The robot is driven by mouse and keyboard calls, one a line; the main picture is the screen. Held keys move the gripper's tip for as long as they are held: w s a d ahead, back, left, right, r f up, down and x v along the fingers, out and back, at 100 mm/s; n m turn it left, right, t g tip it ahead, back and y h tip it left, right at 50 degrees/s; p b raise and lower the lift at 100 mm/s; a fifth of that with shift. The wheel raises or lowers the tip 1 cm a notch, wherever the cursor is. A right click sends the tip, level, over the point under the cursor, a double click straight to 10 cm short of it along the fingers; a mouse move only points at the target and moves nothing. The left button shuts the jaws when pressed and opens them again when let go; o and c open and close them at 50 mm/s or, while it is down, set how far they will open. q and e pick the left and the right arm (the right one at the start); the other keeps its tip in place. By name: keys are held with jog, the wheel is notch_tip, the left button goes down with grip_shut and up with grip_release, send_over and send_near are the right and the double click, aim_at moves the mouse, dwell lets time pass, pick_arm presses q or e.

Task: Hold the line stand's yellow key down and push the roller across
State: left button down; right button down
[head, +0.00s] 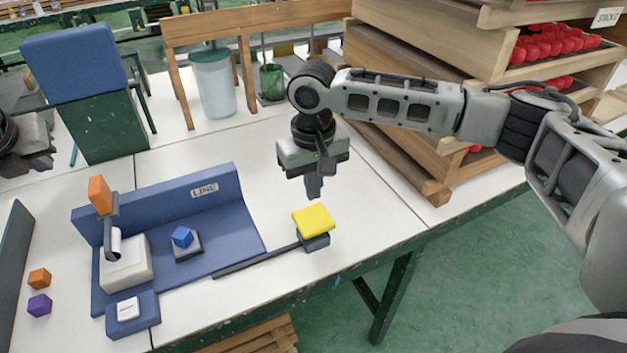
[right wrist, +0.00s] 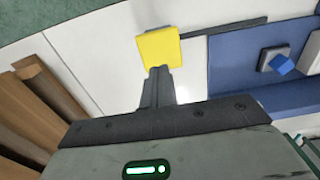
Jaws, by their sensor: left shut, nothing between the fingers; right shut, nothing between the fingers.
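The blue line stand (head: 228,225), labelled LINE, lies on the white table. Its yellow key (head: 314,220) sits on a dark block at the end of a thin dark bar to the stand's right; it also shows in the right wrist view (right wrist: 158,48). The roller (head: 116,243) is at the stand's left, by a white block, under an upright orange handle (head: 100,195). A blue cube (head: 182,237) rests on a grey pad on the stand. My right gripper (head: 314,192) is shut and empty, pointing down just above and behind the key. My left gripper is not in view.
An orange cube (head: 39,278) and a purple cube (head: 39,304) lie at the left. A small blue base with a white button (head: 127,309) is at the front. Wooden trays (head: 420,160) of red items stand at the right. The table between key and trays is clear.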

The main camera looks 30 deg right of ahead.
aim_at(314, 218)
jog(key=shift+f+b, duration=0.5)
jog(key=shift+f, duration=3.9)
pick_arm(q)
jog(key=shift+f, duration=5.45)
pick_arm(e)
jog(key=shift+s, duration=0.1)
pick_arm(q)
jog(key=shift+d, duration=11.25)
jog(key=shift+a, duration=0.1)
